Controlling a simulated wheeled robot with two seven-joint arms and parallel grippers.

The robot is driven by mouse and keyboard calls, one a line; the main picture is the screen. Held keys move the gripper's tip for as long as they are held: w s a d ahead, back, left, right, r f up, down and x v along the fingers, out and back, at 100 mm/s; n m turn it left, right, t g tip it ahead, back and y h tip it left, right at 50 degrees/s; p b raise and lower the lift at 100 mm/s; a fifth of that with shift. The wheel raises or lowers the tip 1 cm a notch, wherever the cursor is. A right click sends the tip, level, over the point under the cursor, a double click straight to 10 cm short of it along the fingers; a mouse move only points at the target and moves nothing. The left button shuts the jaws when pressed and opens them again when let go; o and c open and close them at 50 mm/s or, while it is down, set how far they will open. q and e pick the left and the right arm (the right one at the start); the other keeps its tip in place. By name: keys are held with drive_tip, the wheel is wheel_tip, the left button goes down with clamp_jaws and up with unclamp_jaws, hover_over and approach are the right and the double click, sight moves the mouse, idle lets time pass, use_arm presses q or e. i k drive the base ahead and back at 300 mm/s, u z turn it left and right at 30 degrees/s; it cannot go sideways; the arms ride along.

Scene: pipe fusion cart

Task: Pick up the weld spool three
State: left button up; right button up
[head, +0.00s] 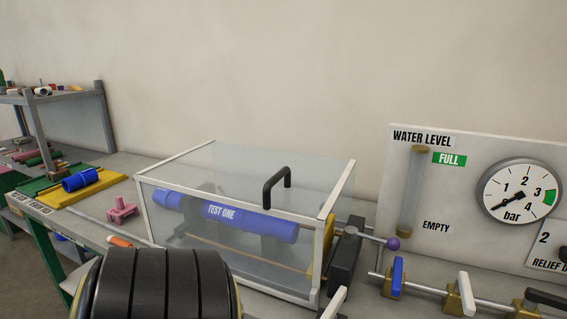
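No piece that I can read as weld spool three shows in the head view. A short blue pipe piece (80,180) lies on a yellow board (97,190) on the bench at the left; no marking on it can be read. A longer blue pipe (262,222) lettered TEST ONE lies inside a clear, white-framed box (172,165) with its lid down. Neither of my grippers is in view.
The clear box has a black lid handle (277,183). A pink part (121,210) and an orange-tipped tool (120,241) lie left of it. Valves with blue (397,272) and white (466,292) levers stand right, below a pressure gauge (519,191). A grey shelf (100,115) stands far left.

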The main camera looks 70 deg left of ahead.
sight(77, 181)
drive_tip(key=u, duration=0.85)
drive_tip(key=k, duration=1.1)
drive_tip(key=u, duration=2.15)
drive_tip(key=i, duration=0.3)
drive_tip(key=u, duration=0.75)
drive_tip(key=i, duration=1.65)
drive_tip(key=z, duration=0.5)
drive_tip(key=i, duration=1.15)
drive_tip(key=z, duration=0.8)
